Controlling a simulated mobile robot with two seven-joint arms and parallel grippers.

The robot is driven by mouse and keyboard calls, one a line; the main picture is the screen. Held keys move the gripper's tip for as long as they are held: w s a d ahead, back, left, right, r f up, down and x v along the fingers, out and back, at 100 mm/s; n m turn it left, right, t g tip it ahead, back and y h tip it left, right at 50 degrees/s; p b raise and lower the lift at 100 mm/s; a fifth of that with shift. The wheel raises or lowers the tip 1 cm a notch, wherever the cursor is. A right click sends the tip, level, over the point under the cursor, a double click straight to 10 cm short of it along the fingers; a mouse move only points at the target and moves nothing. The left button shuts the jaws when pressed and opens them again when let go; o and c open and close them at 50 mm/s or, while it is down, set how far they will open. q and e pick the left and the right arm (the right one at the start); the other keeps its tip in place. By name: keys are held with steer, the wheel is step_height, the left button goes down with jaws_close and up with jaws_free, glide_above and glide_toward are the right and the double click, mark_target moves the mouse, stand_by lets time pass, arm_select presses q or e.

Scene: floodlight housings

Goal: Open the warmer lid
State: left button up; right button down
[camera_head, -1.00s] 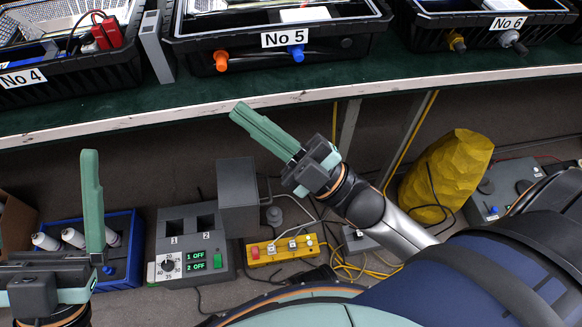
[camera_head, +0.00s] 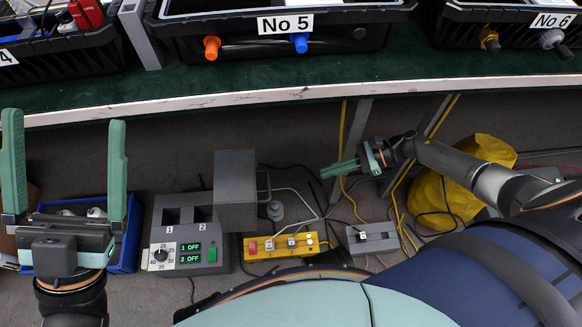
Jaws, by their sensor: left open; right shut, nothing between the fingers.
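A grey control unit (camera_head: 168,236) stands on the floor, with two dark wells marked 1 and 2, a dial and a green display reading 1 OFF and 2 OFF. A grey box-like part (camera_head: 229,174) with a bar handle (camera_head: 266,187) stands at its right back; I cannot tell whether this is the warmer lid or how it is joined. My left gripper (camera_head: 65,122) is open and empty at the far left, fingers pointing up, apart from the unit. My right gripper (camera_head: 327,171) is shut and empty, pointing left, to the right of the handle and apart from it.
A blue bin (camera_head: 134,240) with white bottles sits behind my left gripper. A yellow switch box (camera_head: 281,246), a small grey box (camera_head: 372,238) and loose cables lie right of the unit. A green bench (camera_head: 350,70) with black crates runs above. A yellow sack (camera_head: 440,200) is at right.

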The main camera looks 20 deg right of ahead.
steer(key=a+r+b+x, duration=0.1)
steer(key=r+x, duration=0.1)
steer(key=x, duration=1)
steer(key=shift+w+a+b, duration=0.3)
steer(key=shift+a, duration=0.2)
steer(key=shift+r, duration=0.15)
